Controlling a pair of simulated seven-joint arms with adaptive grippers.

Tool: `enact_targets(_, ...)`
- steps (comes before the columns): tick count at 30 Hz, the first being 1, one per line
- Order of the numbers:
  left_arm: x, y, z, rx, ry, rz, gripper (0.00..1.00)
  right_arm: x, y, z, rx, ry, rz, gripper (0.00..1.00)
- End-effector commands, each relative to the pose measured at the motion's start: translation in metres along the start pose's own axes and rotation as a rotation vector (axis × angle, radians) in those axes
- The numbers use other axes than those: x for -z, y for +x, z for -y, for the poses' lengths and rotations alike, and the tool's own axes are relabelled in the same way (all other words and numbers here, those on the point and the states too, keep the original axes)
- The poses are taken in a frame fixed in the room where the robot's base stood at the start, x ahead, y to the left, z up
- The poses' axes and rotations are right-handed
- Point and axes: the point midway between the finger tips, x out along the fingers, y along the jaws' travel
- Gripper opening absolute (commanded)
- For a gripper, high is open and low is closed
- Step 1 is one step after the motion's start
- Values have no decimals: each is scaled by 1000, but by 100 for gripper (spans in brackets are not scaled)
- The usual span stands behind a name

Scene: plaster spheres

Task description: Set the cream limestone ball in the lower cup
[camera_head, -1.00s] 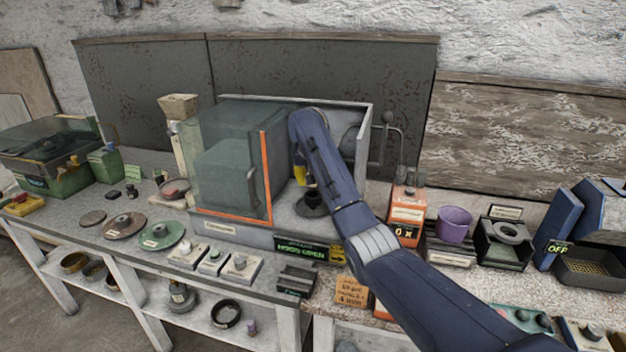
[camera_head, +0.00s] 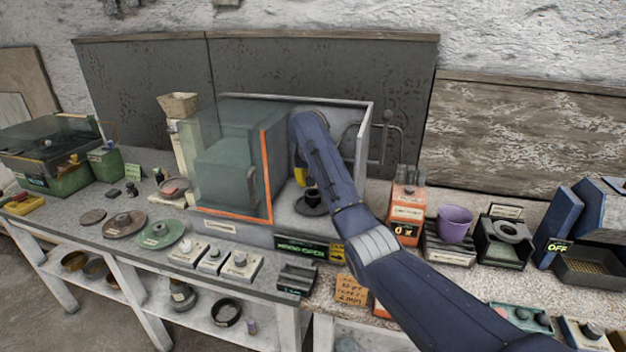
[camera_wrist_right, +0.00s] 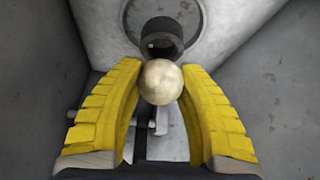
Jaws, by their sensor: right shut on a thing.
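The cream ball (camera_wrist_right: 162,82) shows in the wrist view between the yellow fingertips of my right gripper (camera_wrist_right: 161,76), which is shut on it. A dark round cup (camera_wrist_right: 162,38) with a hollow opening lies just beyond the ball in that view. Whether ball and cup touch I cannot tell. In the head view my right gripper (camera_head: 300,176) is inside the glass-fronted cabinet (camera_head: 228,160), its yellow fingers partly hidden by my arm. The dark cup (camera_head: 312,196) stands on a round base below it. The ball is hidden there. My left gripper is not in view.
The cabinet's orange-edged door (camera_head: 267,178) is left of my arm, and its right wall (camera_head: 363,145) is close on the other side. An orange box (camera_head: 406,212) and purple cup (camera_head: 455,223) stand to the right. Green (camera_head: 161,235) and brown discs (camera_head: 124,224) lie left.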

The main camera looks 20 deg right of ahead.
Motion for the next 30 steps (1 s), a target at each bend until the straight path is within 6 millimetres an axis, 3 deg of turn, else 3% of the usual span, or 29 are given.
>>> enact_targets(30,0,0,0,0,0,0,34,-7,15,0,1,1,-1,0)
